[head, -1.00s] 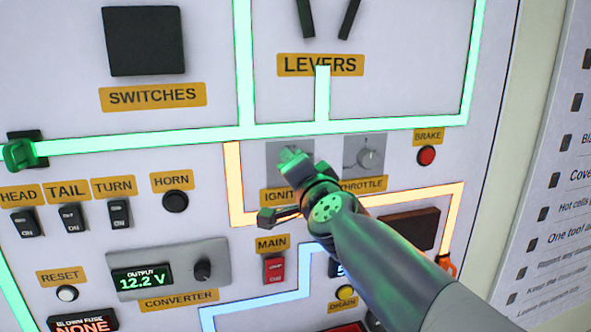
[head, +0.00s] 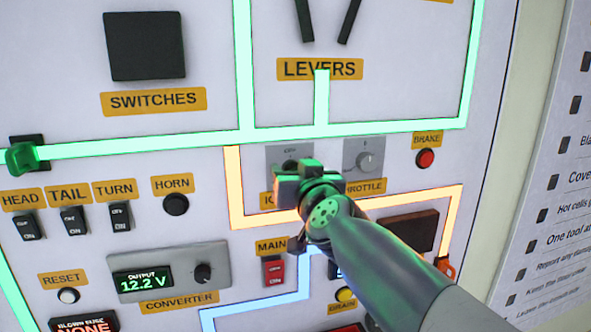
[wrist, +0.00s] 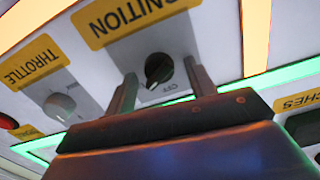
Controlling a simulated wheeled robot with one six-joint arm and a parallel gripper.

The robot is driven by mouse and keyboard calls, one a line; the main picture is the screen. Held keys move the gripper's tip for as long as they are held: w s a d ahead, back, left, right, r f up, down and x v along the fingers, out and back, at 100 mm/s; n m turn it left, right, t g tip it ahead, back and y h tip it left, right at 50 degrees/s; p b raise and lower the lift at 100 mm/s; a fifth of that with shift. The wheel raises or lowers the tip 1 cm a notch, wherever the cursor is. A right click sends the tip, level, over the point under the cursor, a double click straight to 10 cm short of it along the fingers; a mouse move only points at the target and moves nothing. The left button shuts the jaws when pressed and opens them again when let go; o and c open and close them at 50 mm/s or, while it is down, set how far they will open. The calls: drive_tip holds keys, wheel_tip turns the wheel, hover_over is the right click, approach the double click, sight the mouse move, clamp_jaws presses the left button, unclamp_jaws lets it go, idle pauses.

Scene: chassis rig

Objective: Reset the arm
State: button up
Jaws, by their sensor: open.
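My gripper (head: 292,168) is in front of the ignition switch on the panel in the head view, hiding part of its label and plate. In the wrist view my gripper (wrist: 160,92) has its two fingers spread, with the black ignition knob (wrist: 158,69) showing between them. The view is upside down there. Nothing is held, and I cannot tell the exact gap to the knob. My arm reaches in from the lower right of the head view.
The throttle knob (head: 366,160) is just right of my gripper, with the red brake button (head: 425,158) beyond. The main switch (head: 274,271) is below. Horn button (head: 176,204), toggles and converter (head: 168,272) are at left. Levers (head: 348,20) are above.

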drive_tip(key=s+d+n+p, duration=0.1)
drive_tip(key=s, duration=0.5)
drive_tip(key=shift+s+d+p, duration=0.15)
drive_tip(key=shift+d+p, duration=0.2)
drive_tip(key=shift+p, duration=0.05)
drive_tip(key=shift+r, duration=0.15)
